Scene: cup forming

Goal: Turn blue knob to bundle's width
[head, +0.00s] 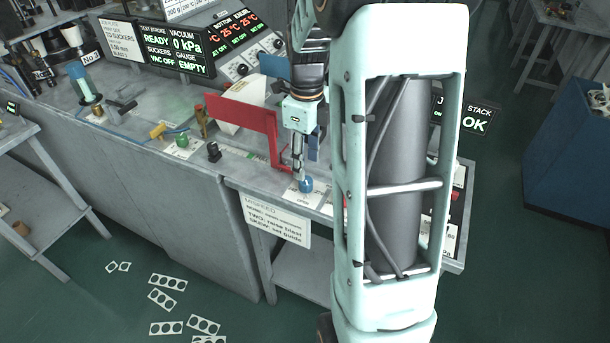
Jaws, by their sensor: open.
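The blue knob (306,184) sits on a pale labelled plate near the front edge of the grey bench. My gripper (300,172) points down right above the knob, its fingertips at or close to the knob's top left. It is open, but whether the fingers touch the knob cannot be told. My arm hides the bench area to the right. I cannot make out the bundle; a display at right reads "STACK OK" (475,120).
A red angled bracket (243,113) stands left of my gripper. A small black knob (214,152), a green button (182,141) and a yellow valve handle (158,131) are farther left. A paper notice (277,221) hangs at the bench front. Punched strips (167,282) lie on the floor.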

